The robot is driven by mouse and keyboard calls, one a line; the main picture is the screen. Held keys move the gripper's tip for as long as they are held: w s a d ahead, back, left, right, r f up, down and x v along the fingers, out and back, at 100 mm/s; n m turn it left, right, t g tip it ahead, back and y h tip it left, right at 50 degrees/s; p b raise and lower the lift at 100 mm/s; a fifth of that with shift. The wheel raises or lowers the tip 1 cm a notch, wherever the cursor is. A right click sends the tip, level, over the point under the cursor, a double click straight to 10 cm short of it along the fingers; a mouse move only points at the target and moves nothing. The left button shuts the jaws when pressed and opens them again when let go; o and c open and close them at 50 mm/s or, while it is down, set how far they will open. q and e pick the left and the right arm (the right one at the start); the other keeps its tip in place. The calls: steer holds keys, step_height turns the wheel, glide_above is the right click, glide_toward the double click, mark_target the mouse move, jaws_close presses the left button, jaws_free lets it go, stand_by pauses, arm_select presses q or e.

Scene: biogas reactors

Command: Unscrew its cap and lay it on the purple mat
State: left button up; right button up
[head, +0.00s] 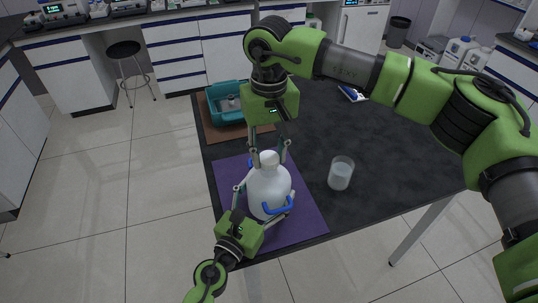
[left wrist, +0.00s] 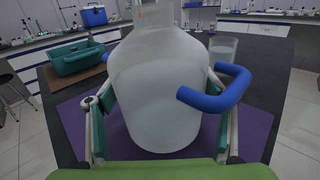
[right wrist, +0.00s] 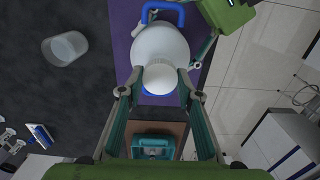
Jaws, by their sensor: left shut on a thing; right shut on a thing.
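A white, cloudy bottle (head: 268,189) with blue side handles stands upright on the purple mat (head: 308,222). My left gripper (head: 266,193) is shut around the bottle's body from the front; its fingers also show on both sides of the bottle in the left wrist view (left wrist: 155,95). My right gripper (head: 269,156) comes down from above and is shut on the white cap (right wrist: 160,77) at the bottle's top. The cap's seat on the neck is partly hidden by the fingers. Bare mat shows around the bottle.
A clear beaker (head: 341,173) with pale contents stands to the right on the dark table (head: 390,180). A teal bin (head: 228,103) sits on a brown mat behind. A small blue and white item (head: 352,93) lies at the back. A stool (head: 123,50) stands off the table.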

mark_target(269, 157)
steer(key=shift+r, duration=0.1)
steer(key=shift+r, duration=1.95)
arm_select(q)
steer(key=o, duration=2.3)
steer(key=shift+c, duration=0.2)
